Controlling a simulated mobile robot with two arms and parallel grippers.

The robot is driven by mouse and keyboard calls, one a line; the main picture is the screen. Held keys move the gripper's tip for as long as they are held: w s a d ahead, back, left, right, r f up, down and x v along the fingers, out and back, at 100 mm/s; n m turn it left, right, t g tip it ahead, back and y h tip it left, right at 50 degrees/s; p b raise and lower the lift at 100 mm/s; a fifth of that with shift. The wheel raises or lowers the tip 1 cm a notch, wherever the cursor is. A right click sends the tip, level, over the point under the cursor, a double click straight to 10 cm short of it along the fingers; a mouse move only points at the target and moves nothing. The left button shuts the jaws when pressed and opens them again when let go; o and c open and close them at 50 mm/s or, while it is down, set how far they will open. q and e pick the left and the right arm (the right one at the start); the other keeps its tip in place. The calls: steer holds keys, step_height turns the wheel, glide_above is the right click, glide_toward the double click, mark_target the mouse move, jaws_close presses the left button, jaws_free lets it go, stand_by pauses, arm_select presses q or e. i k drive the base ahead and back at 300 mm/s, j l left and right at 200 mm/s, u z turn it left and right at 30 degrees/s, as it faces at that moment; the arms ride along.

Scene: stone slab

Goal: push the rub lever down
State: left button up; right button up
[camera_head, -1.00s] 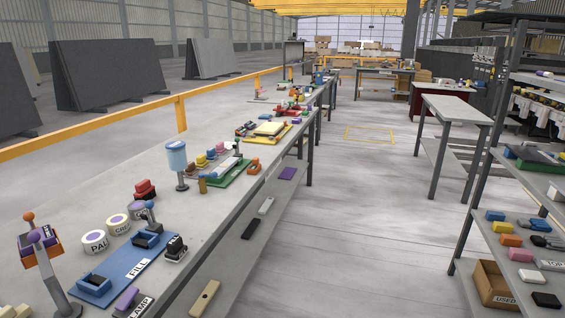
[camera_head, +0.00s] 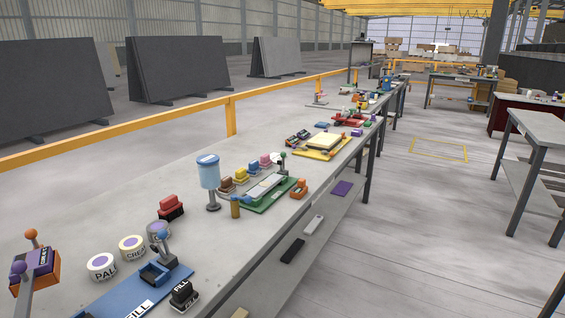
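No label reading "rub" can be made out, so I cannot tell which lever is the rub lever. A blue-knobbed lever (camera_head: 164,245) stands upright at the far end of the blue board (camera_head: 128,297) marked FILL. A purple-knobbed lever (camera_head: 20,277) and an orange-knobbed one (camera_head: 31,238) are at the lower left edge. Neither of my grippers is in view.
The long grey bench (camera_head: 105,213) runs away to the upper right. A blue-topped canister (camera_head: 209,178), a red block (camera_head: 171,206) and round labelled tins (camera_head: 102,267) stand on it. A yellow board (camera_head: 322,148) lies farther along. The floor (camera_head: 410,230) right of the bench is clear.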

mark_target(284, 154)
steer(key=i+l+u, duration=0.2)
steer(key=i+l, duration=0.15)
steer(key=i+l+u, duration=0.15)
steer(key=i+l, duration=0.25)
steer(key=i+l+u, duration=0.2)
steer(key=i+l, duration=0.25)
steer(key=i+l+u, duration=0.15)
steer(key=i+l, duration=0.3)
steer(key=i+l+u, duration=0.2)
steer(key=l, duration=0.4)
steer(key=i, duration=0.1)
